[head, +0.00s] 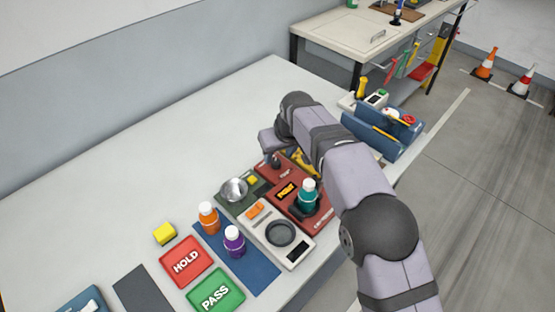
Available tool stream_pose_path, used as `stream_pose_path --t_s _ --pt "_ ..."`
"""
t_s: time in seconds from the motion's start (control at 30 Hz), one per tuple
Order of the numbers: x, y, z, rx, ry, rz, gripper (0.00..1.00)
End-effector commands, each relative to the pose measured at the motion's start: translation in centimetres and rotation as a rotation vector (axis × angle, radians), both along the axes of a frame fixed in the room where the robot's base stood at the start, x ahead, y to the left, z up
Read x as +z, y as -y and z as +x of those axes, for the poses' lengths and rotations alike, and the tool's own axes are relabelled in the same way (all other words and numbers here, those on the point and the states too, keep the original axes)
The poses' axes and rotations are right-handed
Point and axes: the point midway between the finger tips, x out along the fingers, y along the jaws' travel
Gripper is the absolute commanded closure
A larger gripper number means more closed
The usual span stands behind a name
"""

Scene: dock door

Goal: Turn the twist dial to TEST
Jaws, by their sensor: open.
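My gripper (271,160) points down over the far end of a red panel (320,216) on the white bench. Its fingers are small and dark here, and I see nothing held between them. The red panel carries small lettering, a black display (286,190) with yellow characters, and a teal bottle with a white cap (308,192) standing on its near part. I cannot clearly make out the twist dial or a TEST mark. My wrist and forearm cover part of the panel's far side, where a yellow piece (306,161) shows.
A pale device (296,254) with a dark round dish is in front of the panel. Blue bins (378,139) stand behind my arm.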

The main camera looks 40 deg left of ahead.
Motion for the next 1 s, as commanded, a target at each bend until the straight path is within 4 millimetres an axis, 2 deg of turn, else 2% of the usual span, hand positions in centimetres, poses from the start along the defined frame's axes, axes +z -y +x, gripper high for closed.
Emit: stream_pose_path --t_s 0.13,0.3,0.8,0.9,1.0 --pt "1.5 0.6 -0.2 -0.001 0.0 0.001 0.57" --pt "2.5 1.0 -0.4 -0.001 -0.001 -0.002 0.57" --pt "2.7 1.2 -0.4 -0.003 -0.001 -0.002 0.57" --pt "2.7 2.1 0.4 -0.021 -0.004 -0.007 0.57" --pt "2.9 4.2 2.0 -0.064 -0.011 -0.018 0.57"
